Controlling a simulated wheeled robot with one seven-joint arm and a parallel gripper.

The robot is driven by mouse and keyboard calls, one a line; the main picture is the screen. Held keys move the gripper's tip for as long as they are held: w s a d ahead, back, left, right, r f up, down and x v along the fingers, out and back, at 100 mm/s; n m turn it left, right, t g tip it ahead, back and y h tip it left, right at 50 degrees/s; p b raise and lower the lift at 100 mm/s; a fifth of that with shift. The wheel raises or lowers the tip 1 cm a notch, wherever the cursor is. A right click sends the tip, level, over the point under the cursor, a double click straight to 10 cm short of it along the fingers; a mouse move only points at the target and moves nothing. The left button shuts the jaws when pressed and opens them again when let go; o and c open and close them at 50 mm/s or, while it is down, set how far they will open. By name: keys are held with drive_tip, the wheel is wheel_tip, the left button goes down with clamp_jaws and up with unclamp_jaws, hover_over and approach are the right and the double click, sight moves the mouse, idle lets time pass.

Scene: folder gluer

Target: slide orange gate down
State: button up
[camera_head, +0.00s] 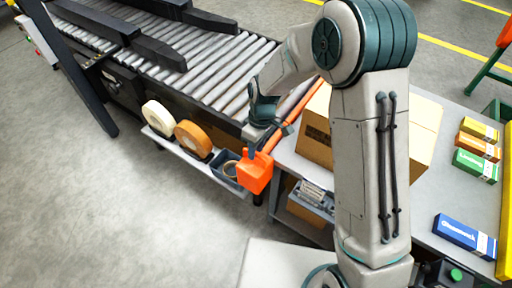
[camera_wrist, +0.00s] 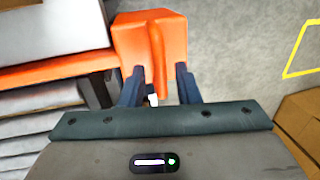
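The orange gate is a long bar (camera_head: 293,112) across the end of the roller conveyor, with a bulky orange block (camera_head: 255,173) at its near end. In the wrist view the block (camera_wrist: 150,38) fills the top centre and the bar (camera_wrist: 60,72) runs off to the left. My gripper (camera_wrist: 159,80) has its two dark blue fingers apart, one on each side of a narrow orange ridge on the block. Gaps show between ridge and fingers. In the head view my gripper (camera_head: 251,151) is just above the block, and its fingertips are partly hidden.
The roller conveyor (camera_head: 215,75) lies behind the gate. A shelf with tape rolls (camera_head: 193,138) hangs along its side. A cardboard box (camera_head: 316,135) stands close right of the gate on a table with several small coloured boxes (camera_head: 475,165). Open floor lies at left.

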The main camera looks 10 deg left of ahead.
sight(255, 162)
clamp_jaws()
drive_tip(key=shift+f+b, duration=1.2)
drive_tip(key=shift+f, duration=0.65)
drive_tip(key=shift+s+d, duration=0.1)
drive_tip(key=shift+o, duration=1.2)
unclamp_jaws()
wheel_tip(255, 162, up, 14)
drive_tip(key=w+p, duration=0.1)
drive_tip(key=w, duration=0.1)
drive_tip(key=shift+w+d+f+p, duration=0.2)
drive_tip(key=shift+w+d+p, duration=0.1)
drive_tip(key=shift+d+p, duration=0.1)
